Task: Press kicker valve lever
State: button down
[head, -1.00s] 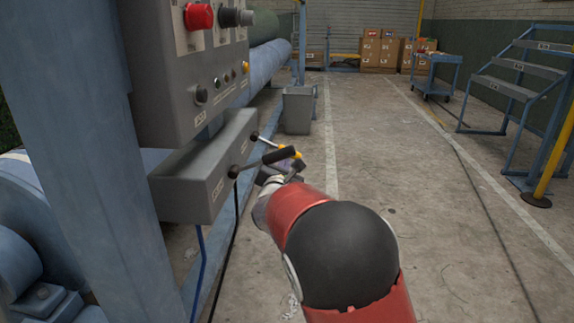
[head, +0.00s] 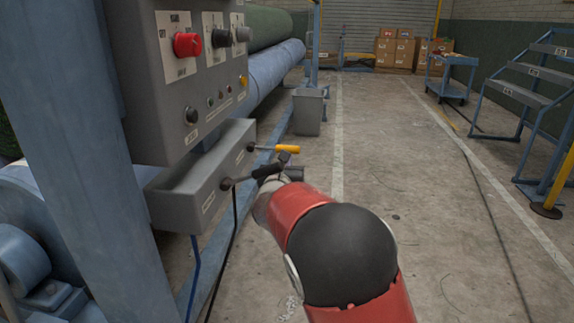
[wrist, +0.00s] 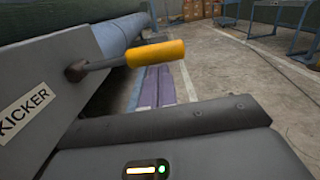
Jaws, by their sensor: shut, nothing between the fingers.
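The kicker valve lever has a yellow-orange handle (head: 284,148) on a thin metal rod, out of the grey valve box (head: 197,190). It stands nearly level. In the wrist view, the yellow handle (wrist: 155,53) is just beyond my gripper's body, right of a KICKER label (wrist: 25,108). A second lever with a black handle (head: 268,170) is nearer on the same box. My gripper (head: 286,160) is shut and empty, close below the yellow handle and beside the black one. My arm hides part of it. I cannot tell whether it touches either lever.
A control panel (head: 165,95) with a red button (head: 187,44) and several knobs is above the valve box. A thick blue post (head: 85,160) stands at left. A grey bin (head: 308,112) is beyond the levers.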

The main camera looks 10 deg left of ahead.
jog(key=shift+d+r+n, duration=0.1)
jog(key=shift+r+n, duration=0.3)
jog(key=shift+r, duration=0.6)
